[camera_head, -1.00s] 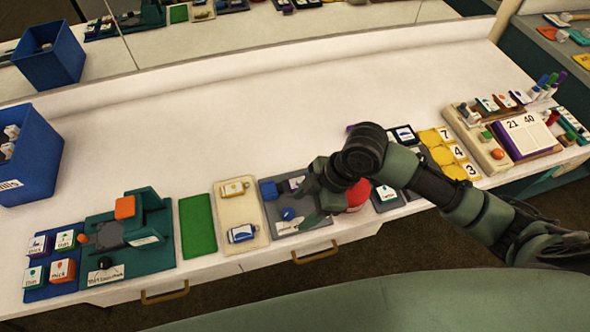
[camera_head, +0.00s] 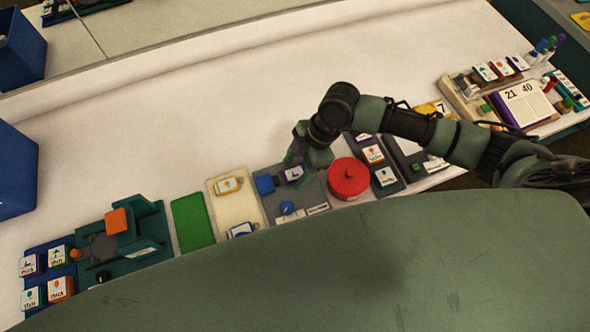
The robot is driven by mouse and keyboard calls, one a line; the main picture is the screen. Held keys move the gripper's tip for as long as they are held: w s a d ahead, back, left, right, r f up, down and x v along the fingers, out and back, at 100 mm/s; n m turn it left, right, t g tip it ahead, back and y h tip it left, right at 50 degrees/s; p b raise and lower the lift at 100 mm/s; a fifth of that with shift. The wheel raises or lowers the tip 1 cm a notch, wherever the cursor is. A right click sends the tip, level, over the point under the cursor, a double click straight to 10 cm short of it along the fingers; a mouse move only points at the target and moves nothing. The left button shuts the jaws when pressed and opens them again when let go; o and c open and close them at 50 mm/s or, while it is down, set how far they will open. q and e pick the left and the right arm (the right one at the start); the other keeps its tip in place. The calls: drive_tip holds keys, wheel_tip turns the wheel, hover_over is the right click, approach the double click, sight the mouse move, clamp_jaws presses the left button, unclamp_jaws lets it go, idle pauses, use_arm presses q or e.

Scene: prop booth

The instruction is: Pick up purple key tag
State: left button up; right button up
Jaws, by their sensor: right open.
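A small purple and white tag (camera_head: 294,173), which looks like the purple key tag, lies at the back of a grey tray (camera_head: 312,196), beside a blue block (camera_head: 265,184). My right gripper (camera_head: 293,162) points down just over the tag and partly covers it. Its jaws are open. I cannot tell whether the fingers touch the tag. My left gripper is not in view.
A red round container (camera_head: 348,178) stands right of the tray. A cream tray (camera_head: 234,203) and a green mat (camera_head: 193,222) lie to the left. Dark card trays (camera_head: 379,170) lie to the right. The white counter behind is clear.

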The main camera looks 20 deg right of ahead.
drive_tip(key=shift+a+f, duration=0.15)
drive_tip(key=shift+f, duration=0.1)
clamp_jaws()
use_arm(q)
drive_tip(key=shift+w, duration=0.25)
use_arm(e)
drive_tip(key=shift+r, duration=0.15)
